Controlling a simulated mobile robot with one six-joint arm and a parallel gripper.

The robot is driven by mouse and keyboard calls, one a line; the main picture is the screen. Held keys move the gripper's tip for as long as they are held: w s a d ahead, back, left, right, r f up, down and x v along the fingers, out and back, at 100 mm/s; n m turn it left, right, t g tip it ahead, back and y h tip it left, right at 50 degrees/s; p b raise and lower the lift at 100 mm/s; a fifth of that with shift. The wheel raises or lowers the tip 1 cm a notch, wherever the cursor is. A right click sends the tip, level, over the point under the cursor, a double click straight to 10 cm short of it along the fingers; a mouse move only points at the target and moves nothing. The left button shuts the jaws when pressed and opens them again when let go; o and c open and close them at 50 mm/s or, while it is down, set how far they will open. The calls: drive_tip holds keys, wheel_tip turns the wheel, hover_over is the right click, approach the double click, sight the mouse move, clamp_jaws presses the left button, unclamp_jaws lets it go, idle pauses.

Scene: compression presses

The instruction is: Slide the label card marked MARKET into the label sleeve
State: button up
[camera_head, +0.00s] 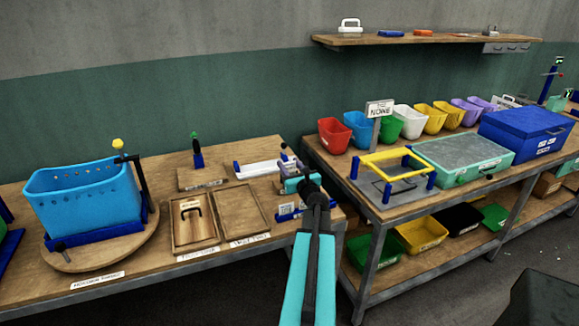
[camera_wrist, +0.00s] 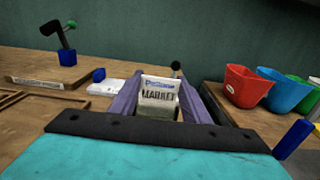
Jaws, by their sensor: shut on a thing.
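The label card marked MARKET (camera_wrist: 158,96) is white with dark print and stands upright between the two purple-grey fingers of my gripper (camera_wrist: 160,82) in the wrist view. My gripper is shut on it. In the head view my gripper (camera_head: 290,165) is over the right end of the left bench, and the card cannot be made out there. A blue holder with white cards (camera_head: 287,210) sits near that bench's front right corner, below and beside my gripper. I cannot tell for sure which thing is the label sleeve; it may be hidden by my gripper.
The left bench (camera_head: 120,290) holds a blue perforated basket (camera_head: 85,195), wooden trays (camera_head: 243,212), a green-knobbed lever (camera_head: 197,155) and a white-and-blue fixture (camera_head: 258,168). The right bench holds a yellow frame (camera_head: 393,160), a NONE sign (camera_head: 380,109), coloured bins (camera_head: 334,137) and a blue box (camera_head: 520,133).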

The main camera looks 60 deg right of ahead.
drive_tip(key=shift+f+b, duration=0.5)
drive_tip(key=shift+f, duration=0.1)
drive_tip(key=shift+r+p, duration=0.3)
drive_tip(key=shift+r, duration=0.1)
drive_tip(key=shift+r, duration=0.35)
drive_tip(key=shift+r+p, duration=0.8)
drive_tip(key=shift+r, duration=0.15)
drive_tip(key=shift+b, duration=0.4)
idle(1.9)
drive_tip(key=shift+f+b, duration=1.6)
drive_tip(key=shift+f, duration=0.1)
idle(0.7)
drive_tip(key=o, duration=1.1)
drive_tip(key=shift+s, duration=0.1)
